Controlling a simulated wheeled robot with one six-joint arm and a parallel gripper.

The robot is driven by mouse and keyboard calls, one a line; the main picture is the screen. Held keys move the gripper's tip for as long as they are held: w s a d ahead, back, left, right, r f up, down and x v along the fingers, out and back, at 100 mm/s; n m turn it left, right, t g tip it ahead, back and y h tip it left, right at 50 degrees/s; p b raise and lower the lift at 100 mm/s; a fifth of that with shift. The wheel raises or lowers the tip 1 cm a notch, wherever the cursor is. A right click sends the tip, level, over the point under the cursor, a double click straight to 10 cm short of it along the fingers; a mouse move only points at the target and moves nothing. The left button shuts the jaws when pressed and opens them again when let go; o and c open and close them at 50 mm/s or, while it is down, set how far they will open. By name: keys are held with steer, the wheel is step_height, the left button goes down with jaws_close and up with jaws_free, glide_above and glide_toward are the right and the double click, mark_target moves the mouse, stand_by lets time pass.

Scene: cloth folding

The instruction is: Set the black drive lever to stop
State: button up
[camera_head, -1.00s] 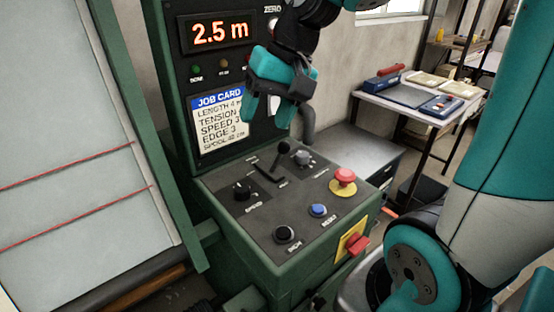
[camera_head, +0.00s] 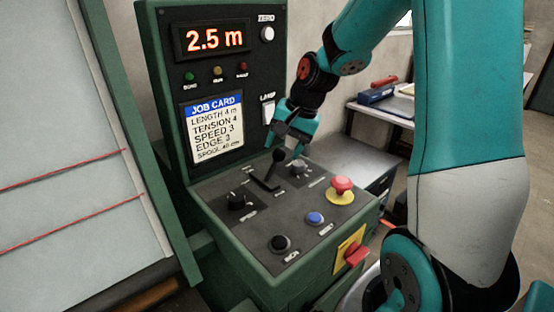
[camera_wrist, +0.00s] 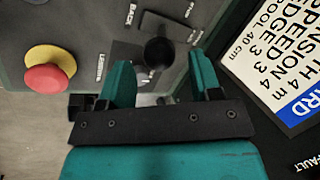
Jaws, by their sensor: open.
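The black drive lever (camera_head: 266,178) rises from a slot in the sloping top of the green control console and ends in a round black knob. In the head view my gripper (camera_head: 286,143) points down just above and behind the knob, with its teal fingers apart. In the wrist view the knob (camera_wrist: 158,53) appears between and slightly beyond my open fingertips (camera_wrist: 163,70). Nothing is held, and I cannot tell whether a finger touches the lever. The lettering beside the slot is too small to read in the head view.
A red mushroom button (camera_head: 342,185), a blue button (camera_head: 315,218) and a black button (camera_head: 279,243) lie nearer. The upright panel with the job card (camera_head: 213,128) stands behind.

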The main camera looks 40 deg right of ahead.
mark_target(277, 159)
steer(key=x, duration=0.4)
steer(key=shift+w+a+f, duration=0.1)
steer(key=shift+w+f, duration=0.05)
steer(key=shift+f, duration=0.25)
